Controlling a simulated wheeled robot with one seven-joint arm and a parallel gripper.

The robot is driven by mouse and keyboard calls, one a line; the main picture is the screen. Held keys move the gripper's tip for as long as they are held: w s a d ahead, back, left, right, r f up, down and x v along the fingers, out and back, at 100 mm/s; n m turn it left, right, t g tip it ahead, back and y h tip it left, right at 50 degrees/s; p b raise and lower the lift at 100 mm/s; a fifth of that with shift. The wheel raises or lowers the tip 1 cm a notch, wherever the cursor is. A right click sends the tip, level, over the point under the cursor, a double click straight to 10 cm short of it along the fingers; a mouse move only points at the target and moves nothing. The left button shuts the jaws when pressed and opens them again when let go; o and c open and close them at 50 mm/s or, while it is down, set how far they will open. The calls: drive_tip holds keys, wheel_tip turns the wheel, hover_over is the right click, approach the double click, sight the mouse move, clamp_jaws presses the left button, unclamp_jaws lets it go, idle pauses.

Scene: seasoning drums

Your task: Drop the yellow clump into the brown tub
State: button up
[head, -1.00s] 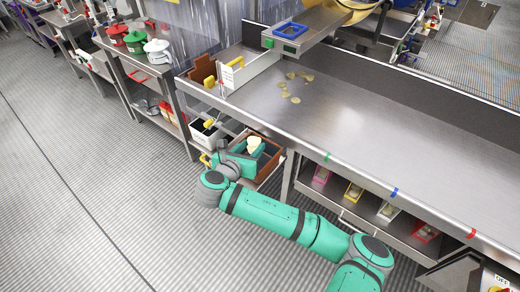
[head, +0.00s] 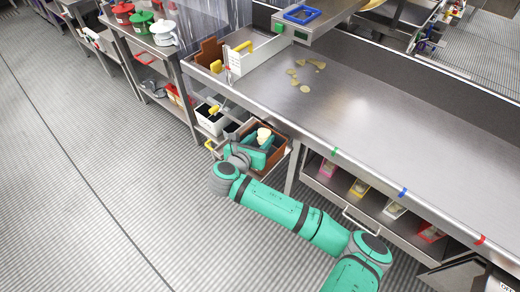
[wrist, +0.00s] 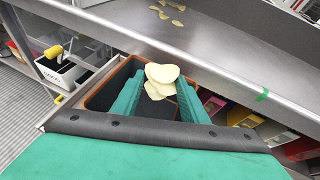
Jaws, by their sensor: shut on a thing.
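The yellow clump (wrist: 162,80) looks like a few pale chips stuck together. It sits between the teal fingers of my gripper (wrist: 160,98), which is shut on it. In the head view the clump (head: 264,135) shows at the tip of my gripper (head: 256,148). The brown tub (head: 281,157) stands low beside the steel table. In the wrist view the clump and fingers overlap the dark inside of the tub (wrist: 97,88). The clump appears above the tub; the exact height is unclear. My gripper hides part of the tub.
The steel table (head: 350,120) rises close beside the tub, with loose chips (head: 305,75) on top. A white tub (head: 208,117) with dark contents stands to the left. Small coloured boxes (head: 360,187) sit on the lower shelf at right. The floor at left is clear.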

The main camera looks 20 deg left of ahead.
drive_tip(key=shift+f, duration=0.3)
drive_tip(key=shift+w, duration=0.1)
drive_tip(key=o, duration=0.7)
drive_tip(key=shift+o, duration=0.2)
drive_tip(key=d+v, duration=0.1)
drive_tip(key=v, duration=0.9)
drive_tip(key=shift+s+a+r, duration=0.2)
drive_tip(key=shift+s+a, duration=0.15)
drive_tip(key=shift+a, duration=0.15)
